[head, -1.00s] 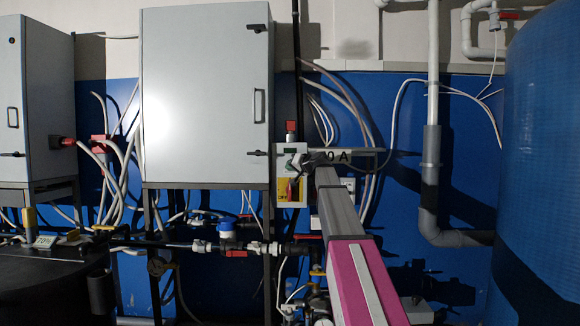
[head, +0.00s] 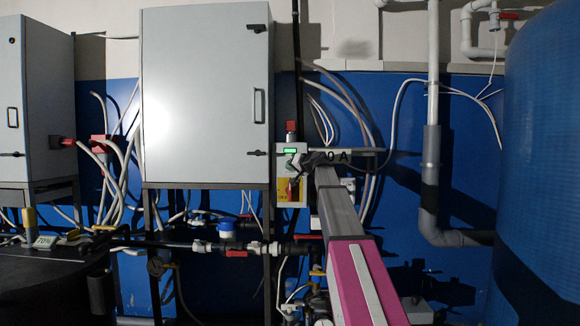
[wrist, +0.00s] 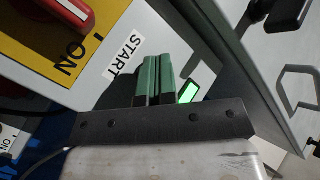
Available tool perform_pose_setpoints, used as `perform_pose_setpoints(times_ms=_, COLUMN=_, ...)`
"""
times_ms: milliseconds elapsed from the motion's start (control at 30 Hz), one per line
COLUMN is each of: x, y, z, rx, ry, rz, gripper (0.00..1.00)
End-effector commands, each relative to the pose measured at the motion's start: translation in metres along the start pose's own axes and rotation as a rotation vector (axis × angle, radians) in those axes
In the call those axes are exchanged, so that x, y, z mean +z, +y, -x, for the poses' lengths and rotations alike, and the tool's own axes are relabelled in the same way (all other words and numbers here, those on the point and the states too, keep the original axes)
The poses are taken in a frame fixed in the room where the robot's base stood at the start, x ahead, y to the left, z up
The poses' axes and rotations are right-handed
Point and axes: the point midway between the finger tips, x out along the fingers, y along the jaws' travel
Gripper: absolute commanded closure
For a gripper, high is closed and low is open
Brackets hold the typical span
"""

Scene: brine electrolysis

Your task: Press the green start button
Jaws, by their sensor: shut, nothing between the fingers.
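A small light-grey control box (head: 283,170) hangs at the centre in the head view. A rectangle near its top (head: 291,151) glows bright green. In the wrist view a glowing green rectangle (wrist: 188,92) lies just right of my fingers, and a white START label (wrist: 122,55) lies just left of them. My gripper (wrist: 152,62) is shut and empty, its two green-padded fingers side by side against or very near the panel. The fingers cover the spot beside the label, so the button itself is hidden. My gripper also shows before the box in the head view (head: 299,162).
A red rotary switch (wrist: 52,14) on a yellow plate (wrist: 45,45) marked ON sits beside the label. A red knob (head: 291,127) tops the box. A large grey cabinet (head: 200,90) stands left; grey pipe (head: 431,170) and a blue tank (head: 545,170) stand right.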

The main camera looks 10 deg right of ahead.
Motion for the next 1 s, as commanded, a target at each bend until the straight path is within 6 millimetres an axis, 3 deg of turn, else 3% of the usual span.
perform_pose_setpoints(times_ms=1000, x=0.009, y=-0.009, z=0.013, rx=0.000, ry=0.000, rz=0.000, gripper=1.00)
